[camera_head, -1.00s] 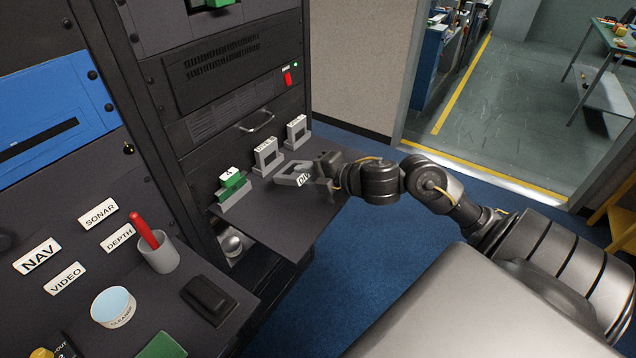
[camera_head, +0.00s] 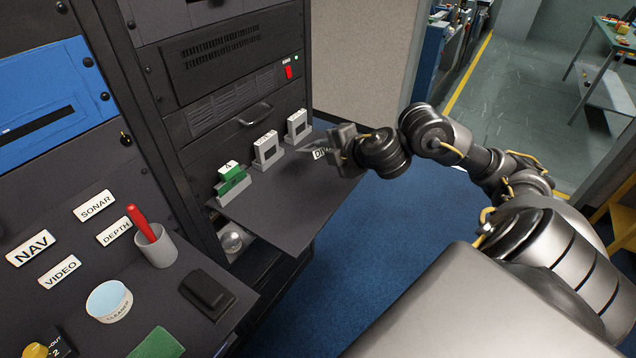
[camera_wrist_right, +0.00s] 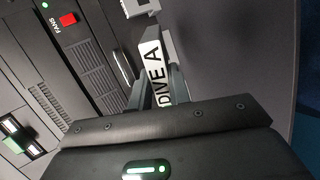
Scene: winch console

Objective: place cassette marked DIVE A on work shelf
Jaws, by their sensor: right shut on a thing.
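My right gripper (camera_head: 325,148) is shut on a light grey cassette with a white label, over the far right part of the dark work shelf (camera_head: 285,205). In the right wrist view the label reads DIVE A on the cassette (camera_wrist_right: 153,62), between the two fingers (camera_wrist_right: 157,88). In the head view the cassette (camera_head: 318,153) is largely covered by the gripper. I cannot tell whether it touches the shelf. My left gripper is not in view.
Two grey holders, one in the middle (camera_head: 267,150) and one farther back (camera_head: 298,126), stand along the shelf's rear edge. A green cassette marked A (camera_head: 231,178) sits in a third holder. The shelf's front half is clear. A red pen stands in a cup (camera_head: 155,245) on the left console.

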